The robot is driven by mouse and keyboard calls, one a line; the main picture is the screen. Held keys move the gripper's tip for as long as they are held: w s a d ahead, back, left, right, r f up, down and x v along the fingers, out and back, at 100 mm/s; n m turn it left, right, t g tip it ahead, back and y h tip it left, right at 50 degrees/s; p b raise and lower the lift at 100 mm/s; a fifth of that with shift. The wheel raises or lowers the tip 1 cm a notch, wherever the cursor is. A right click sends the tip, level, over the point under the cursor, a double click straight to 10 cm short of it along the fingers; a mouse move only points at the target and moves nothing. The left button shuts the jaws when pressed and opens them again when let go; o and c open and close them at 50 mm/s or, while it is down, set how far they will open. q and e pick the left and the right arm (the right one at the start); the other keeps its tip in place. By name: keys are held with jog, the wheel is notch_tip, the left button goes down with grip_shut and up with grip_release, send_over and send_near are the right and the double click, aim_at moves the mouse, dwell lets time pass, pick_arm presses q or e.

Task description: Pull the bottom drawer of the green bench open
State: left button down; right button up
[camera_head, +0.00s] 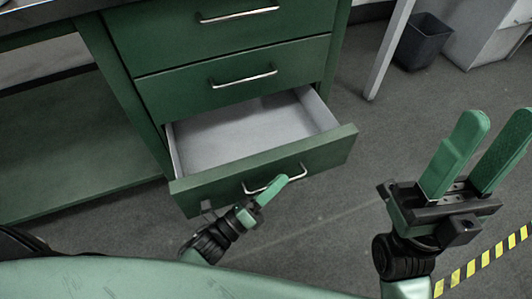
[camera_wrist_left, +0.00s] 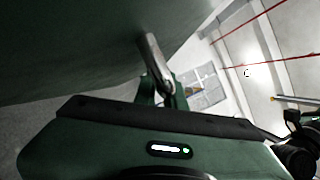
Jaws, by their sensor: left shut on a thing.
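The green bench has a stack of drawers in the head view. Its bottom drawer (camera_head: 325,152) stands pulled out, with an empty grey inside. The drawers above it are closed. My left gripper (camera_head: 274,188) is shut on the metal bar handle (camera_head: 299,173) of the bottom drawer's front. The left wrist view shows that handle (camera_wrist_left: 152,58) close up, running to the fingers, which are partly hidden behind the gripper body. My right gripper (camera_head: 484,152) is open and empty, raised to the right of the drawer, with its two green fingers apart.
A closed drawer (camera_head: 190,90) with a bar handle is right above the open one. A dark waste bin (camera_head: 423,42) and a light table leg (camera_head: 390,50) stand at the back right. Yellow and black tape (camera_head: 485,258) marks the floor at lower right. The floor right of the drawer is clear.

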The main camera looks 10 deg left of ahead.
pick_arm(q)
jog(key=shift+s+d+f, duration=0.1)
jog(key=shift+s+d, duration=0.35)
jog(key=shift+s, duration=0.3)
jog(key=shift+s+d+r, duration=0.1)
jog(key=shift+s+d, duration=0.4)
jog(key=shift+s, duration=0.2)
jog(key=shift+s+d+f, duration=0.1)
jog(key=shift+s+d, duration=0.35)
jog(key=shift+s, duration=0.3)
jog(key=c, duration=1.8)
grip_release()
jog(key=shift+o, duration=0.2)
jog(key=p+v, duration=0.1)
jog(key=v, duration=0.6)
jog(key=shift+s+a+p, duration=0.25)
jog(key=shift+s+p, duration=0.05)
jog(key=shift+p, duration=0.05)
